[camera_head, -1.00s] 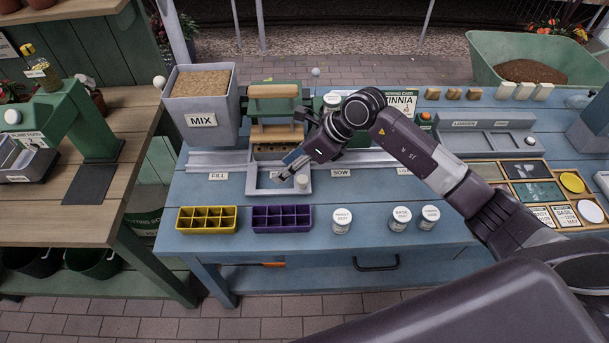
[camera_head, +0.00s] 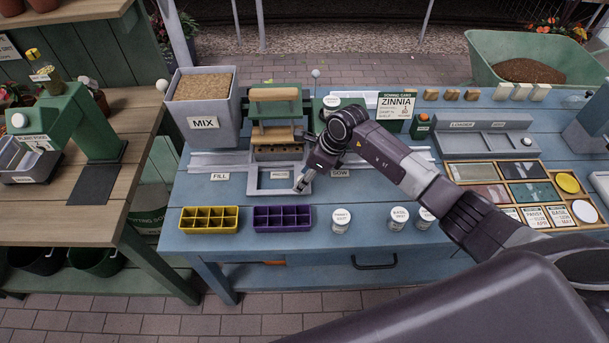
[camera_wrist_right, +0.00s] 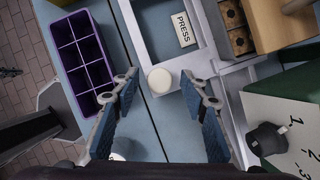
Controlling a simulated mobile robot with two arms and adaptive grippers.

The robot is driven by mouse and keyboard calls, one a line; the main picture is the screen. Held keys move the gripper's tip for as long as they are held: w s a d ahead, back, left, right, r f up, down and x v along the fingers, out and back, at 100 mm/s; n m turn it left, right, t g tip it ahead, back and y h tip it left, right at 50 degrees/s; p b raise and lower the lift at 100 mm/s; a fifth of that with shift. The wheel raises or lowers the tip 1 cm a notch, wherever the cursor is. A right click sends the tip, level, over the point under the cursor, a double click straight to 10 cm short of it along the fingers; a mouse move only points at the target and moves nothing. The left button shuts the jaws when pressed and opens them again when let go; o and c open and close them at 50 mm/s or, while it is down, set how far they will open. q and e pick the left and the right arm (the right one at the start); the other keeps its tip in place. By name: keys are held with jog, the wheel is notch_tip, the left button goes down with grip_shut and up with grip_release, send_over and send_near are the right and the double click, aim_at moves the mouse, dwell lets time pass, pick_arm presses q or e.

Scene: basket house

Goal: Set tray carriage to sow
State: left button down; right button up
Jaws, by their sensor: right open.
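The tray carriage (camera_head: 270,192) is an open grey frame on the rail, at the PRESS label, in front of the wooden press. The PRESS label (camera_wrist_right: 183,30) shows inside the frame in the wrist view. A round white knob (camera_wrist_right: 159,80) sits at the frame's corner. The SOW label (camera_head: 340,174) is to the right of the carriage. My right gripper (camera_head: 300,184) is over the carriage's right front corner and hides the knob in the head view. In the wrist view my right gripper (camera_wrist_right: 164,108) is open, with the knob ahead between its fingers, apart from both. My left gripper is out of view.
A yellow cell tray (camera_head: 209,228) and a purple cell tray (camera_head: 282,227) stand in front of the rail. White seed jars (camera_head: 340,221) stand to their right. The MIX bin (camera_head: 205,120) is at the rail's left. A ZINNIA card (camera_head: 397,106) stands behind.

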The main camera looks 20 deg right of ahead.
grip_shut()
jog(key=shift+d, duration=0.1)
dwell(0.3)
jog(key=shift+d, duration=0.25)
jog(key=s+d+b, duration=0.1)
jog(key=d+b, duration=0.1)
jog(key=d, duration=0.3)
jog(key=s+d+b, duration=0.2)
jog(key=d, duration=0.4)
jog(key=s+d+b, duration=0.2)
jog(key=d, duration=0.3)
jog(key=shift+d+f+b, duration=0.1)
jog(key=shift+d+b, duration=0.15)
jog(key=shift+b, duration=0.15)
jog(key=shift+s+d, duration=0.15)
jog(key=shift+d, duration=0.45)
